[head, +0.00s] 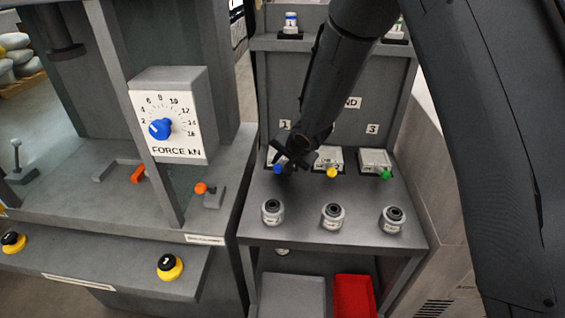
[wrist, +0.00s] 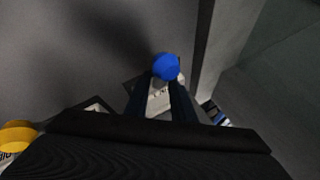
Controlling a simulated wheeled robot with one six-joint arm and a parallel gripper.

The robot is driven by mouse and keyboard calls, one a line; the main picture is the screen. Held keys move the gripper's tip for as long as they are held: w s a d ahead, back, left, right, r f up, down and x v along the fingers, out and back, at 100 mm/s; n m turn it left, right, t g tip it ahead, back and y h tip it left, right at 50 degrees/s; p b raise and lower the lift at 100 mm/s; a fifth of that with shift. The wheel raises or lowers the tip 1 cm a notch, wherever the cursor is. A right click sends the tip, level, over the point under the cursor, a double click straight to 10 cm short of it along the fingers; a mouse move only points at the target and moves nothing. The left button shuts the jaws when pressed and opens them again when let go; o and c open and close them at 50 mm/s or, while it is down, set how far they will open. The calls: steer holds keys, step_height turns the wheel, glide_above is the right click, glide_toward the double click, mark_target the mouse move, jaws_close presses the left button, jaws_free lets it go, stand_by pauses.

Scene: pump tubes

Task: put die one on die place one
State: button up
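Die one is a pale block (head: 271,155) with a blue knob (head: 278,169), below the label 1 at the left of the grey stand. My gripper (head: 292,158) is dark and right over it, hiding much of the block. In the wrist view the blue knob (wrist: 167,66) is at the tips of my gripper's two fingers (wrist: 165,82), and a pale lettered face (wrist: 159,98) shows between them. I cannot tell whether the fingers touch the knob. No place marked as die place one can be made out.
Blocks with a yellow knob (head: 332,173) and a green knob (head: 386,175) sit to the right. Three grey cylinders (head: 332,216) stand in front on the stand. A press with a force dial (head: 167,119) is at left. A red bin (head: 355,296) is below.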

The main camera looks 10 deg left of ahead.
steer(key=shift+o, duration=1)
steer(key=shift+r, duration=0.2)
steer(key=p+v, duration=0.2)
steer(key=v, duration=1)
steer(key=s+d+r+n+h, duration=0.1)
steer(key=s+d+h, duration=0.15)
steer(key=d, duration=0.65)
steer(key=s+d+r+h, duration=0.1)
steer(key=s+d+r, duration=0.15)
steer(key=d, duration=0.55)
steer(key=s+d+n+g, duration=0.1)
steer(key=s+d+g, duration=0.1)
steer(key=s+d, duration=0.2)
steer(key=s+d+n+g, duration=0.1)
steer(key=s+d, duration=0.4)
steer(key=s, duration=0.6)
steer(key=shift+n+g+h, duration=0.4)
steer(key=shift+g+h, duration=0.05)
steer(key=shift+g, duration=0.05)
